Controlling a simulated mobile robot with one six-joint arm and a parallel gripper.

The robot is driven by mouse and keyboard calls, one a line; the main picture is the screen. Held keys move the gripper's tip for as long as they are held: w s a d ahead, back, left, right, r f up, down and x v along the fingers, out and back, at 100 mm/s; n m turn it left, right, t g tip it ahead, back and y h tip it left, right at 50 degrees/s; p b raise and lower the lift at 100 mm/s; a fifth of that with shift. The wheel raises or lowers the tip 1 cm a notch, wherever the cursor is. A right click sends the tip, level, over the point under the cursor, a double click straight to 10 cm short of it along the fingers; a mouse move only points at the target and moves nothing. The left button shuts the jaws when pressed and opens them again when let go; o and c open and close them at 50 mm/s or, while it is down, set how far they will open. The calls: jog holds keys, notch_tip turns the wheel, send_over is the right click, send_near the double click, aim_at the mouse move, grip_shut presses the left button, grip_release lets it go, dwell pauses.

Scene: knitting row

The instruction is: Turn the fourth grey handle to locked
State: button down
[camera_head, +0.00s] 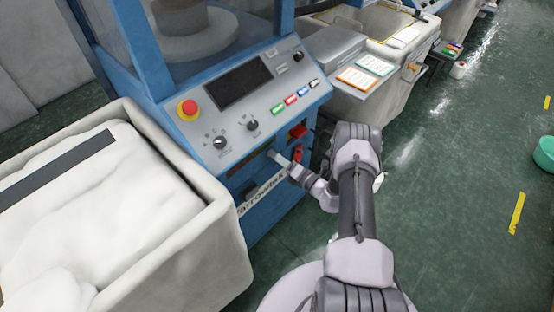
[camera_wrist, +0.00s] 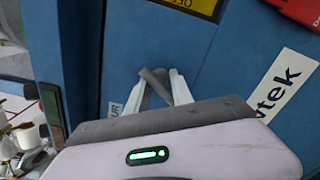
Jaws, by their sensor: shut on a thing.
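A grey handle (camera_wrist: 155,84) is on the blue front of the knitting machine (camera_head: 262,170). In the wrist view it shows as a slanted grey bar between the two pale fingers of my gripper (camera_wrist: 158,90). The fingers are shut on it. In the head view my gripper (camera_head: 276,157) reaches the blue front below the control panel, and the handle is too small and covered to make out there. I cannot read a locked mark.
A control panel (camera_head: 240,95) with a red stop button (camera_head: 188,107) is above. Red parts (camera_head: 298,131) are right of my gripper. A white fabric bin (camera_head: 215,205) stands left. A teal tub (camera_head: 545,152) is on the floor, which is mostly clear at right.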

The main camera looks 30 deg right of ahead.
jog(key=n+b, duration=0.1)
jog(key=n, duration=0.5)
jog(key=shift+n+b, duration=0.3)
jog(key=shift+r, duration=0.1)
dwell(0.4)
jog(key=c, duration=1.5)
grip_release()
jog(key=shift+o, duration=0.2)
jog(key=shift+s+d, duration=0.1)
jog(key=p+v, duration=0.4)
jog(key=v, duration=1.3)
